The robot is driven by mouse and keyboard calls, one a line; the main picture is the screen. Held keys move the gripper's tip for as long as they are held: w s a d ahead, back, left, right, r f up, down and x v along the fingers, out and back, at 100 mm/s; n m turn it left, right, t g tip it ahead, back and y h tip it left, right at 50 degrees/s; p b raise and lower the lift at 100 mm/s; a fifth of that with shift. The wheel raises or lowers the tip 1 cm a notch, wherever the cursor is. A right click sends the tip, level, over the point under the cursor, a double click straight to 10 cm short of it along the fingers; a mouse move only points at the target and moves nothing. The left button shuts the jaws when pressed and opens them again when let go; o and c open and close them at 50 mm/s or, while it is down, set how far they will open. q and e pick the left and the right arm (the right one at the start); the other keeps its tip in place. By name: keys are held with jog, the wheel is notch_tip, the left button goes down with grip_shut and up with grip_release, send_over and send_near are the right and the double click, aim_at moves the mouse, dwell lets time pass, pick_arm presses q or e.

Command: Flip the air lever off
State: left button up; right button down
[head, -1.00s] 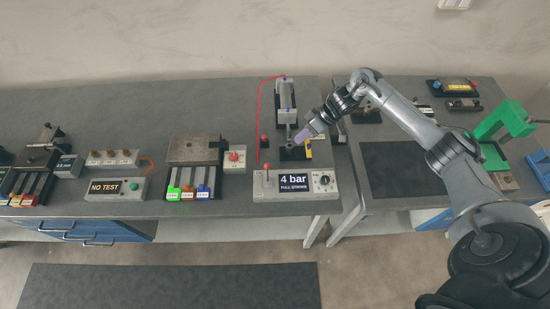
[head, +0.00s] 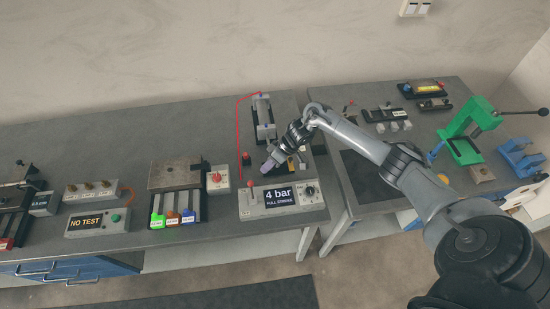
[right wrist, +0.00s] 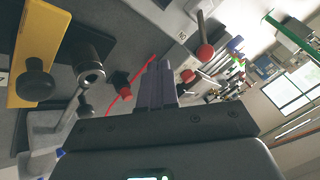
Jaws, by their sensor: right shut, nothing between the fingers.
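The air lever (head: 250,184) has a red knob and stands at the left end of the grey panel box (head: 256,211) marked "4 bar". A lever with a red ball knob (right wrist: 205,52) shows above and right of my fingers in the right wrist view. My right gripper (head: 267,165) is shut and empty, just behind and above the lever, apart from it. Its closed fingers also show in the right wrist view (right wrist: 157,84). My left gripper is in neither view.
Behind my gripper stands a cylinder fixture (head: 263,118) with a red air hose (head: 238,140). A box with a red button (head: 218,180) is to the left. A yellow block (right wrist: 40,50) and black knob show in the wrist view. A green press (head: 467,130) stands at right.

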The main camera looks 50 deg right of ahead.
jog(key=shift+a+f+p, duration=0.1)
jog(key=shift+a+p, duration=0.75)
jog(key=shift+a, duration=1.35)
jog(key=shift+a, duration=0.15)
